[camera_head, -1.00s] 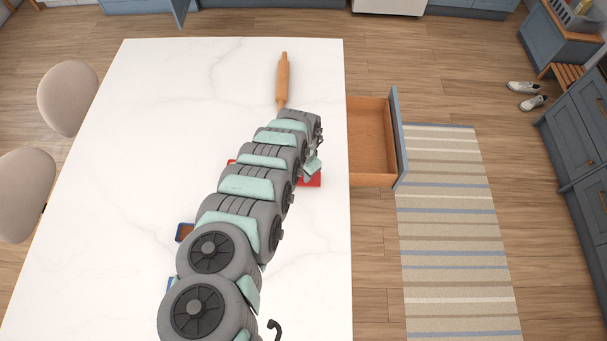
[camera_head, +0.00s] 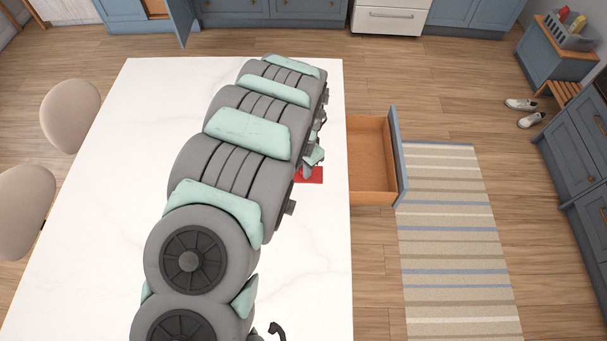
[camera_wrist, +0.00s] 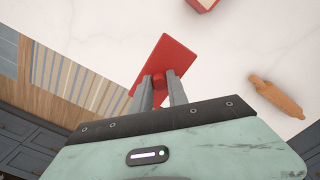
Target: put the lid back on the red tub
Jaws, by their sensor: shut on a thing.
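The red lid (camera_wrist: 163,54) is a flat rectangle with a round knob, tilted across the wrist view. My gripper (camera_wrist: 163,84) is shut on the knob, one finger on each side. In the head view a part of the lid (camera_head: 310,175) shows right of my arm, near the counter's right edge. My gripper (camera_head: 313,155) is mostly hidden there by the arm. The red tub (camera_wrist: 203,5) shows only in part at the top edge of the wrist view, apart from the lid. My arm hides it in the head view. How high the lid is cannot be told.
A wooden rolling pin (camera_wrist: 275,96) lies on the white counter (camera_head: 140,150). An open drawer (camera_head: 372,160) juts out at the counter's right side, beyond the lid. A striped rug (camera_head: 455,240) lies on the floor. The counter's left part is clear.

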